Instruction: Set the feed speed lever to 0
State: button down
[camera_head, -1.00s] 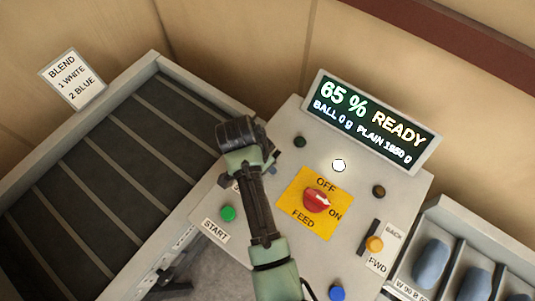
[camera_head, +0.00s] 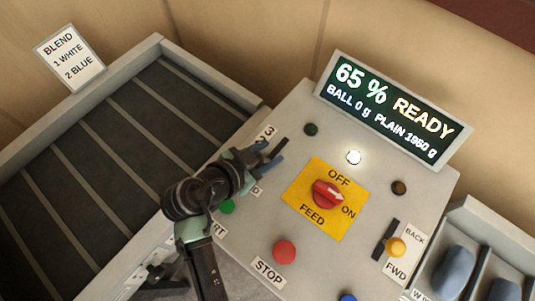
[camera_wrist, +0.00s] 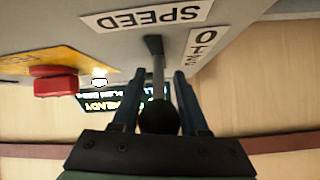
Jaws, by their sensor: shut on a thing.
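The feed speed lever (camera_wrist: 158,68) is a grey stem with a dark round knob (camera_wrist: 160,118), seen in the wrist view. My gripper (camera_wrist: 157,88) has its two blue fingers on either side of the lever and is shut on it. Beside the stem are a SPEED label (camera_wrist: 145,17) and a number scale (camera_wrist: 199,45); which number the lever is at I cannot tell. In the head view my gripper (camera_head: 267,154) is beside the scale (camera_head: 265,136), where 3 and 2 show. The lever is hidden there by my gripper.
The red FEED knob (camera_head: 328,194) on its yellow plate is right of my gripper, its arrow toward ON. A display (camera_head: 390,110) reads 65 % READY. The red STOP button (camera_head: 284,251) and yellow FWD/BACK lever (camera_head: 396,247) are nearby. A conveyor (camera_head: 100,165) lies left.

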jog(key=shift+s+a+f, duration=0.35)
jog(key=shift+s+f, duration=0.1)
jog(key=shift+f, duration=0.25)
jog(key=shift+c, duration=2.3)
grip_release()
jog(key=shift+r, duration=0.1)
jog(key=shift+d+r, duration=0.1)
jog(key=b+v, duration=0.1)
jog(key=v, duration=1.2)
jog(key=shift+r+b, duration=0.2)
jog(key=shift+b, duration=0.15)
